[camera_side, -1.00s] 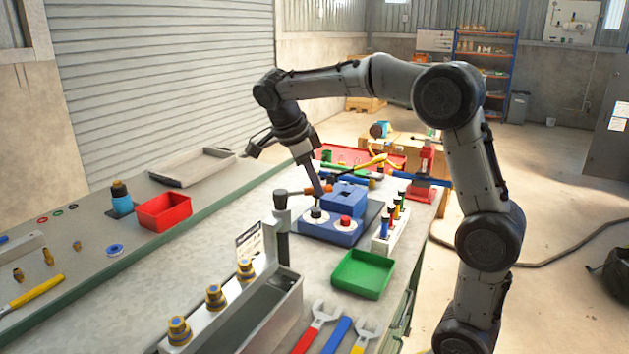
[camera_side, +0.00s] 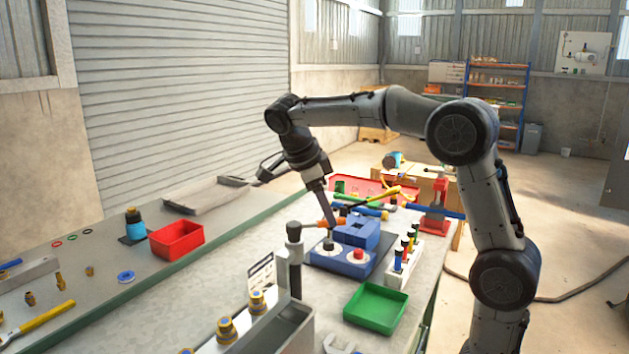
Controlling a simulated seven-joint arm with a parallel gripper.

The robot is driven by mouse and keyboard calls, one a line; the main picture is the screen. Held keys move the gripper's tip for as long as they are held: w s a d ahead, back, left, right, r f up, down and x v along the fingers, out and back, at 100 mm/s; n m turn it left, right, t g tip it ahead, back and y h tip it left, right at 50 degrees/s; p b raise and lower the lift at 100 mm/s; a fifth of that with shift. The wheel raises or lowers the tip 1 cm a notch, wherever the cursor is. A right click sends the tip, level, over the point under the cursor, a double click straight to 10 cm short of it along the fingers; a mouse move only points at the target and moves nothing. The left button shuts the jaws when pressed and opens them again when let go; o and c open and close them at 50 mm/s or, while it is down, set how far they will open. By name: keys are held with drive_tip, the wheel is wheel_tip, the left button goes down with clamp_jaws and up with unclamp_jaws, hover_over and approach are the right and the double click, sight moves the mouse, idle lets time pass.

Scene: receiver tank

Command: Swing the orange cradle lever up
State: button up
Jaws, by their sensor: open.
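My gripper (camera_side: 328,229) points down close to the lever's right end, above the front left of a blue block fixture (camera_side: 345,257). One finger overlaps the lever in the picture, and I cannot tell whether they touch. My gripper is open and holds nothing that I can see. The far finger and the gap between the fingers are hard to make out.
A black button and a red button (camera_side: 358,254) sit on the fixture. A grey trough with brass fittings is in front. A red bin (camera_side: 176,240) stands on the left bench.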

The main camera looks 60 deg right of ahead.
drive_tip(key=v, duration=1.2)
